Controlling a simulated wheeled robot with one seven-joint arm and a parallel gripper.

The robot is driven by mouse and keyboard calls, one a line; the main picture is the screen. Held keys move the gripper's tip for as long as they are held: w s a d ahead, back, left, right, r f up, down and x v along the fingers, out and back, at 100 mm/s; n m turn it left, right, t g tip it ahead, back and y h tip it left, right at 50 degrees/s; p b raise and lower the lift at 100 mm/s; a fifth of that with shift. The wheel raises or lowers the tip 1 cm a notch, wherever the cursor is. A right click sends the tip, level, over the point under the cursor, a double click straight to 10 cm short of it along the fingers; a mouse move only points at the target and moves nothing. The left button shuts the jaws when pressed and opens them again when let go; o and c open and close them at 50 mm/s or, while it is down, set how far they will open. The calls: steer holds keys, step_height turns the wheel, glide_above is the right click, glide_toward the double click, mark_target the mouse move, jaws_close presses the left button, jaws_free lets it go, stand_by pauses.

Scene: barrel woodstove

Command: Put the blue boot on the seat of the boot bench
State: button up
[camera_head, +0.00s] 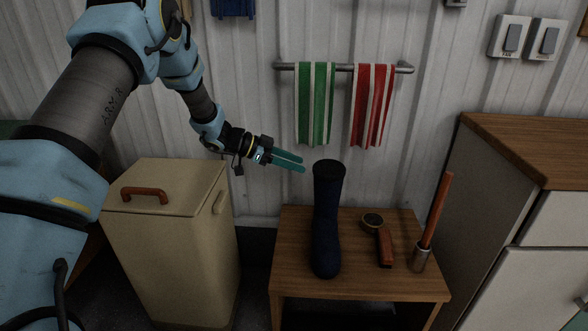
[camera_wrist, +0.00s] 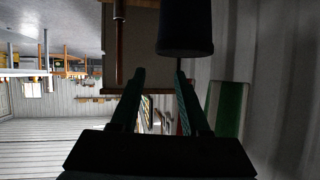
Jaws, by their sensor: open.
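The dark blue boot (camera_head: 326,220) stands upright on the wooden seat of the boot bench (camera_head: 290,255), left of the middle, with its toe toward the camera. Its black-topped shaft rises well above the seat. My gripper (camera_head: 303,165) is open and empty, level with the top of the shaft and just left of it, with teal fingers pointing right. In the wrist view the dark boot shaft (camera_wrist: 186,30) shows beyond my open gripper (camera_wrist: 160,76), nearer the right finger. I see no contact between the fingers and the boot.
A beige bin (camera_head: 170,240) stands left, a cabinet (camera_head: 530,200) right. Green (camera_head: 316,103) and red (camera_head: 372,105) striped towels hang behind.

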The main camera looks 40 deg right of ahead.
steer(key=shift+w+a, duration=0.15)
steer(key=w+a+r+n+t+y, duration=0.1)
steer(key=w+a+r+n+t, duration=0.4)
steer(key=w+a, duration=0.35)
steer(key=w+a+r+n+t+y, duration=0.1)
steer(key=w+a+r+n+t, duration=0.2)
steer(key=w+a+n+t, duration=0.35)
steer(key=a+n+t+y, duration=0.2)
steer(key=a+n+y, duration=0.3)
steer(key=a, duration=1.3)
steer(key=s+a+n+g+y, duration=0.2)
steer(key=s+a+n+g, duration=0.1)
steer(key=s+a, duration=0.5)
steer(key=s+a+f+n+g+y, duration=0.1)
steer(key=s+a+n+g+y, duration=0.1)
steer(key=s+a, duration=0.6)
steer(key=s+n+g, duration=0.1)
steer(key=s, duration=0.5)
steer(key=shift+s+a+f, duration=0.15)
steer(key=shift+s+a, duration=0.05)
steer(key=shift+a, duration=0.05)
steer(key=shift+n, duration=0.25)
